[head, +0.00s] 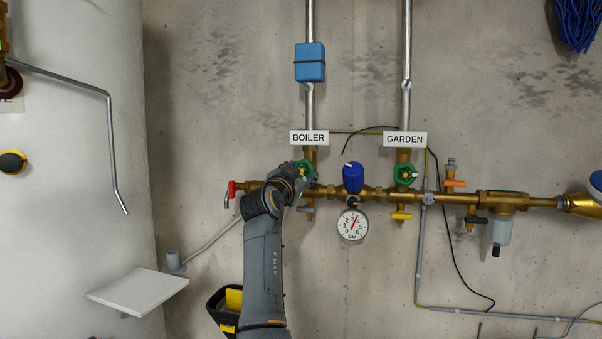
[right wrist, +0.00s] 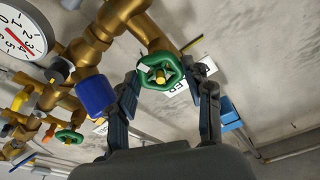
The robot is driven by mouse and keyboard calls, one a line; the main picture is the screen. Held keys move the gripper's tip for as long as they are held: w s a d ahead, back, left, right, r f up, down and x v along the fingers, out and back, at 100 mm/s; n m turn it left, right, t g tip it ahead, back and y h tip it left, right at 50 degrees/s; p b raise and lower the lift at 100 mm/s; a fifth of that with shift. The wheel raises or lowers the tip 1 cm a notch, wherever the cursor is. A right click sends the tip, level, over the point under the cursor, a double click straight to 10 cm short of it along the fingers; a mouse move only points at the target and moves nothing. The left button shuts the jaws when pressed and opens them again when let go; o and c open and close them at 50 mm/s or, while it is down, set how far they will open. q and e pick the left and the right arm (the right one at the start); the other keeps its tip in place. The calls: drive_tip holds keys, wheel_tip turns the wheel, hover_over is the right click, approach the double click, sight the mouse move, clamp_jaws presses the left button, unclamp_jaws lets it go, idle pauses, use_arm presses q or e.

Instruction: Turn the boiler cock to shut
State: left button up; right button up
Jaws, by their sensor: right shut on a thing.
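The boiler cock is a green handwheel (head: 307,166) on the brass pipe under the BOILER sign (head: 309,137). My right gripper (head: 303,174) covers part of it in the head view. In the right wrist view the green handwheel (right wrist: 174,65), with a yellow centre, sits between the two fingers of my right gripper (right wrist: 170,80). The fingers are shut on its rim from opposite sides. My left gripper is not in view.
A second green handwheel (head: 405,174) is under the GARDEN sign (head: 405,139). A blue-capped valve (head: 353,177) and a pressure gauge (head: 351,224) are close right of my gripper. A red-handled tap (head: 231,189) is left. A white shelf (head: 138,290) stands lower left.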

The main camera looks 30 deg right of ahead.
drive_tip(key=m, duration=0.2)
drive_tip(key=shift+m+g, duration=0.3)
drive_tip(key=shift+m, duration=0.1)
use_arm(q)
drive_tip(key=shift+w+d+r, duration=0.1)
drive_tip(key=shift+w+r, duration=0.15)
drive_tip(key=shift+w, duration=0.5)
use_arm(e)
drive_tip(key=shift+m, duration=0.5)
drive_tip(key=m, duration=0.3)
drive_tip(key=shift+w+r+g, duration=0.1)
drive_tip(key=shift+g, duration=0.3)
drive_tip(key=shift+a+m, duration=0.1)
drive_tip(key=shift+m, duration=0.9)
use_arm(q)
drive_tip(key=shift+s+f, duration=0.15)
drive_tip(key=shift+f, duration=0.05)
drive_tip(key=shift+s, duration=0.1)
